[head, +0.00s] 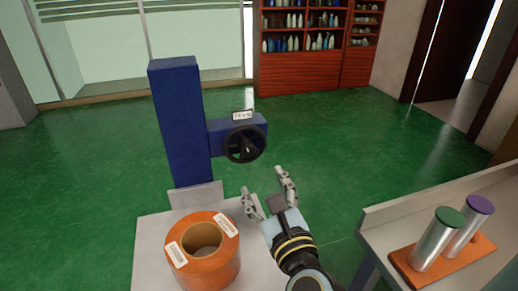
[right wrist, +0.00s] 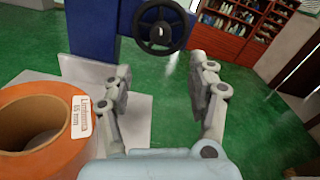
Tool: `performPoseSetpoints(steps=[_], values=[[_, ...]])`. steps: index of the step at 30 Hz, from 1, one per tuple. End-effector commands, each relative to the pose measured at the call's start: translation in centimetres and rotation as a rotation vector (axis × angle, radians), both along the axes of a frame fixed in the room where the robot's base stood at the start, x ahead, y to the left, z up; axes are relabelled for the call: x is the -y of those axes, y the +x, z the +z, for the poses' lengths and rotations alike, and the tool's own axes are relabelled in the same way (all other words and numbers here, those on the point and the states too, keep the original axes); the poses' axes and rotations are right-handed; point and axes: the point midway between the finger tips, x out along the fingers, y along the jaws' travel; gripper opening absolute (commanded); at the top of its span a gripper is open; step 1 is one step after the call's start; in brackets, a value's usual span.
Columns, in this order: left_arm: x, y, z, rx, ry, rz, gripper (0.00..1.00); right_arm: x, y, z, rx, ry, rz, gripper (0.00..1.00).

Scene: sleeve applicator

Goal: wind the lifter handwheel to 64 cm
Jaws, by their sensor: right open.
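The black handwheel (head: 245,145) sits on the front of a blue housing that juts right from the blue lifter column (head: 181,120). A small white label (head: 242,115) stands on top of the housing; its text is too small to read surely. My right gripper (head: 264,182) is open and empty, below and slightly right of the handwheel, apart from it. In the right wrist view the handwheel (right wrist: 162,25) shows beyond and above the open fingers (right wrist: 165,85), between them. My left gripper is not in view.
An orange roll (head: 203,262) with white labels lies on the pale lifter base (head: 150,240), left of my right gripper. At right, a grey bench (head: 390,215) bears an orange board (head: 470,262) with two metal cylinders, one green-topped, one purple-topped. Green floor is open behind.

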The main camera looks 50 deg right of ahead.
Motion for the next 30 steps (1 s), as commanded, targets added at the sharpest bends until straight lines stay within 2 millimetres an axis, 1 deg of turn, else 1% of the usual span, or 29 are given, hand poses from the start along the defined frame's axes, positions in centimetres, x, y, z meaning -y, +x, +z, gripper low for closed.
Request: performPoseSetpoints(steps=[1,4,7,11,18,21,25,30], values=[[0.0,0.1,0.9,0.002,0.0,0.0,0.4,0.2,0.3,0.5,0.036,0.061,0.001,0.59],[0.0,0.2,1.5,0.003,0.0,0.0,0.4,0.5,0.7,0.4,0.095,0.169,0.0,0.59],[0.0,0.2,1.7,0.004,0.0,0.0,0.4,0.8,1.3,0.3,0.122,0.217,0.0,0.59],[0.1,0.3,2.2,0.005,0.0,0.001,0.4,1.6,2.9,0.3,0.126,0.221,0.001,0.59],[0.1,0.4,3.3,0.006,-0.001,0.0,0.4,4.0,7.1,0.3,0.125,0.219,0.0,0.59],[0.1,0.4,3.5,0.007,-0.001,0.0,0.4,4.8,8.5,0.3,0.125,0.218,0.0,0.59],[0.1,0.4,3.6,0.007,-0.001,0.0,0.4,5.5,9.7,0.1,0.122,0.219,-0.001,0.59],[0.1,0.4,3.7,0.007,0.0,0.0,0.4,5.8,10.3,0.1,0.123,0.221,-0.002,0.59]])
